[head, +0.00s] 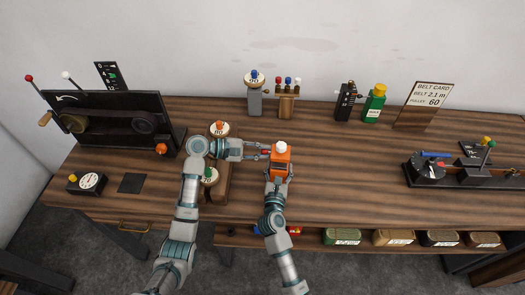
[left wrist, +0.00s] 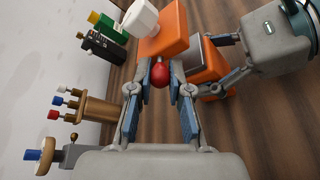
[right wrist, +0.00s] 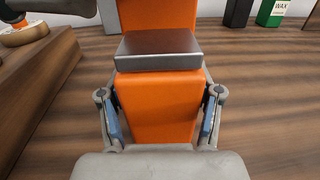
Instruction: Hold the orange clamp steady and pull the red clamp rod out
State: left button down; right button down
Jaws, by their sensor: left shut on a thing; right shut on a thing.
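The orange clamp (head: 281,160) stands upright near the middle of the wooden bench, with a white knob (head: 282,147) on top. Its orange body also fills the middle of the right wrist view (right wrist: 156,105), with a dark metal block across it. My right gripper (head: 280,179) is shut on the lower orange body, one finger on each side. The red clamp rod's ball end (left wrist: 160,73) lies between the fingertips of my left gripper (left wrist: 160,80), which is shut on it beside the clamp. The rest of the rod is mostly hidden by the fingers and clamp.
A wooden stand with numbered discs (head: 219,129) lies left of the clamp, under my left arm. A black belt panel (head: 108,120) stands further left. A peg stand (head: 287,103), a green bottle (head: 374,103) and a belt card (head: 427,104) are at the back.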

pick_arm(q)
jog(key=shift+w+a, duration=0.1)
jog(key=shift+a, duration=1.05)
pick_arm(e)
jog(key=shift+d+f, duration=0.1)
jog(key=shift+f, duration=0.1)
pick_arm(q)
jog(key=c, duration=1.1)
grip_release()
jog(key=shift+o, duration=0.2)
jog(key=shift+a, duration=0.1)
jog(key=v, duration=1.2)
jog(key=shift+f, duration=0.15)
pick_arm(e)
jog(key=shift+c, duration=0.7)
grip_release()
jog(key=shift+r, duration=0.1)
